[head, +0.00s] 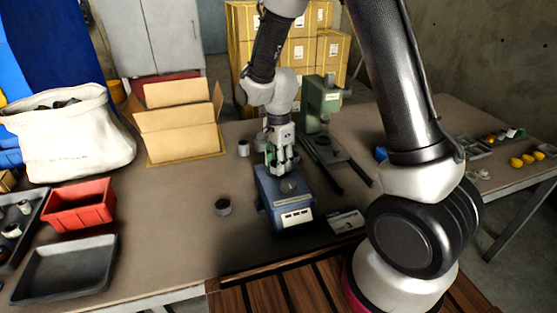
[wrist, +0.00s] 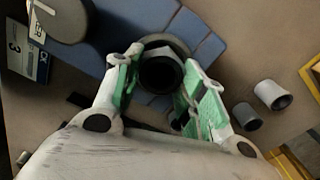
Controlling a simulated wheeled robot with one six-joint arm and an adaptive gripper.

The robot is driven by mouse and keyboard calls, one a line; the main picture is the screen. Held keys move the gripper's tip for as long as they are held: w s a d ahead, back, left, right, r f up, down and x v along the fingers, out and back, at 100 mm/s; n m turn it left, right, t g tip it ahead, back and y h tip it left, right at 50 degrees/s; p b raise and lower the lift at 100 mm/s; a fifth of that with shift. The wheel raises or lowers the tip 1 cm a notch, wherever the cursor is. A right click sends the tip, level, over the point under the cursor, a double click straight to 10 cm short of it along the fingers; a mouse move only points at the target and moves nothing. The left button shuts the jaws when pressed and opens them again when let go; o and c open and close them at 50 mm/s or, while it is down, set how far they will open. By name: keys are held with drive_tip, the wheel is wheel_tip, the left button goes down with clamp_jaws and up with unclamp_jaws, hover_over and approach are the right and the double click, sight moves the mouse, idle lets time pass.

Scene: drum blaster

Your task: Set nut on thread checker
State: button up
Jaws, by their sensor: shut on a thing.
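The thread checker (head: 284,205) is a blue box on the table, with white labels on its front and a round grey disc on top. In the wrist view, its blue body (wrist: 205,50) lies behind the fingers, with the disc at upper left. My gripper (head: 282,165) is over the back part of the checker, pointing down. In the wrist view, my gripper (wrist: 160,66) has its green-padded fingers shut on a dark nut (wrist: 160,72) with a round hole. I cannot tell whether the nut touches the checker. In the head view, the fingers mostly hide the nut.
A green press (head: 320,105) stands close behind right. A red bin (head: 80,205), grey tray (head: 65,268) and cardboard box (head: 180,125) are farther left. A small plate (head: 345,221) lies at right.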

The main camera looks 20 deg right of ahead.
drive_tip(key=o, duration=0.9)
wheel_tip(320, 180, up, 11)
idle(0.5)
idle(0.4)
